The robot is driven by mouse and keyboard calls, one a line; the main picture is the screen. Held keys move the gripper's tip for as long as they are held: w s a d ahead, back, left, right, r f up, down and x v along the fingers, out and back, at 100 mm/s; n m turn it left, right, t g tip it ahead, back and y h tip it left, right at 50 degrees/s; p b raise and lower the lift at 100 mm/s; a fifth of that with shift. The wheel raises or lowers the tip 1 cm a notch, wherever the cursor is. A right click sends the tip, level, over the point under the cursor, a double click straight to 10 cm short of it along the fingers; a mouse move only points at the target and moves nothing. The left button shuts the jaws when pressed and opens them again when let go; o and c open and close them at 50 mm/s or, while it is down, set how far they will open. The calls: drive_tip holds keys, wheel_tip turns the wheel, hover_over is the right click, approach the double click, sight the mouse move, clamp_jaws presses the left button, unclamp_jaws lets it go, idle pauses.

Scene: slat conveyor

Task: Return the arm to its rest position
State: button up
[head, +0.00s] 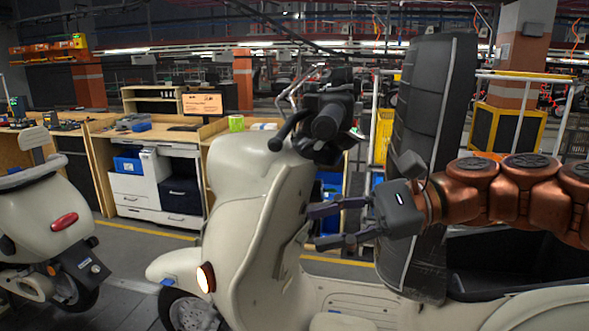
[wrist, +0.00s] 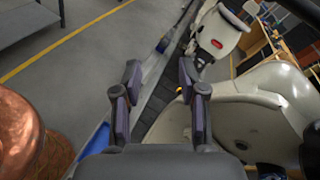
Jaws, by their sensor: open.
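My gripper (head: 326,223) is at the end of my copper-coloured arm, which reaches in from the right in the head view. Its two dark fingers point left and stand apart with nothing between them. The fingers hang in front of the cream scooter (head: 262,200), near its front body and footboard; whether they touch it I cannot tell. In the wrist view my gripper (wrist: 158,82) shows both fingers spread, with the dark slats of the conveyor (wrist: 165,105) seen between them. The scooter's pale body (wrist: 265,100) is close on the right.
A second cream scooter (head: 40,210) stands at the left. A tall dark padded panel (head: 435,110) rises right beside my arm. Workbenches with drawers (head: 155,190) and a monitor (head: 203,105) stand behind. In the wrist view, open grey floor (wrist: 110,50) with a yellow line lies left.

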drive_tip(key=s+a+f+n+g+h, duration=0.1)
drive_tip(key=s+f+n+h, duration=0.25)
drive_tip(key=s+f, duration=0.35)
drive_tip(key=s+f+n+h, duration=0.3)
drive_tip(key=s+f+h, duration=0.15)
drive_tip(key=f, duration=0.55)
drive_tip(key=s+d+f+n+h, duration=0.2)
drive_tip(key=s+d+f+h, duration=0.1)
drive_tip(key=d, duration=0.4)
drive_tip(key=s+d+f+n+h, duration=0.3)
drive_tip(key=s+d+f+h, duration=0.1)
drive_tip(key=s+d+f, duration=0.2)
wheel_tip(320, 180, down, 2)
drive_tip(key=shift+d+f, duration=0.1)
drive_tip(key=shift+d, duration=0.45)
